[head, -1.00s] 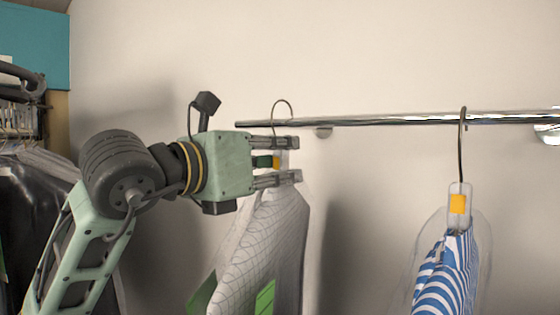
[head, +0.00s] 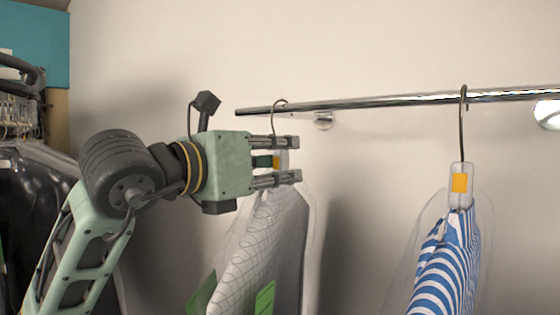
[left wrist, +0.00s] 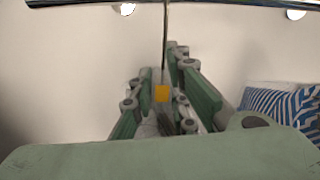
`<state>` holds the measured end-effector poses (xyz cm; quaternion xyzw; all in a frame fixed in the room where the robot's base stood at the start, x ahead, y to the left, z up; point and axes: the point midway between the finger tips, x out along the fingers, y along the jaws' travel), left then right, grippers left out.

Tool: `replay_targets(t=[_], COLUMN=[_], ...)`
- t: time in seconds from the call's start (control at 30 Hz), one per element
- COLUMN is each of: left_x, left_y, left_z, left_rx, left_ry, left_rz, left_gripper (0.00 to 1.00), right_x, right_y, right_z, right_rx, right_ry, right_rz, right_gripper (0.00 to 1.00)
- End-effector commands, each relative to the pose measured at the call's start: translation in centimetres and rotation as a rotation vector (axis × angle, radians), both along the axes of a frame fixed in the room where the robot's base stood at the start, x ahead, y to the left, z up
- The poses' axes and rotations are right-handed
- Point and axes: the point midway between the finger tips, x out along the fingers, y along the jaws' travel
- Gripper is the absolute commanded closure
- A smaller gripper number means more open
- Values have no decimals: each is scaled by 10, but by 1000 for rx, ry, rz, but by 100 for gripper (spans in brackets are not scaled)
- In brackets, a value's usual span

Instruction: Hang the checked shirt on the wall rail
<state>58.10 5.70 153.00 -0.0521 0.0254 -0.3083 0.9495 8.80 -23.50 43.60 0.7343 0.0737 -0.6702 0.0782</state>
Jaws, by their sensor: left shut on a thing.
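The checked shirt (head: 250,240), pale with a thin grid and in a clear cover, hangs below my left gripper (head: 290,161). The gripper is shut on the hanger's neck piece, which has a yellow tag; the tag also shows between the fingers in the left wrist view (left wrist: 162,93). The hanger hook (head: 279,103) rises above the fingers, its top level with the wall rail (head: 380,103) near the rail's left end. I cannot tell whether the hook is over the rail or in front of it. My right gripper is out of view.
A blue-and-white striped garment (head: 445,265) hangs from the rail at the right. Wall brackets (head: 323,121) hold the rail. Dark covered garments (head: 45,200) hang at the far left. The rail is clear between the two hangers.

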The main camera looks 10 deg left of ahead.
Motion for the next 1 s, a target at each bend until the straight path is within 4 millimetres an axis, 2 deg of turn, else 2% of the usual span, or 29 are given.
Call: replay_targets(t=[0.07,0.1,0.33,0.73,0.87,1.0], left_x=[0,0,0,-5,-20,-45], left_y=[0,0,0,4,16,34], left_z=[2,2,1,0,1,2], left_rx=[-1,-1,-1,0,1,0], left_ry=[-3,-3,-2,0,-3,-3], left_rz=[0,0,0,1,2,3], left_gripper=[100,84,64,63,63,63], right_x=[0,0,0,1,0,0], right_y=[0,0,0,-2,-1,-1], right_z=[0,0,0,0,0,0], right_rx=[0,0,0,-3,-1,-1], right_ry=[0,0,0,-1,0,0], right_rz=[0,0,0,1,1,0], right_gripper=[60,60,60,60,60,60])
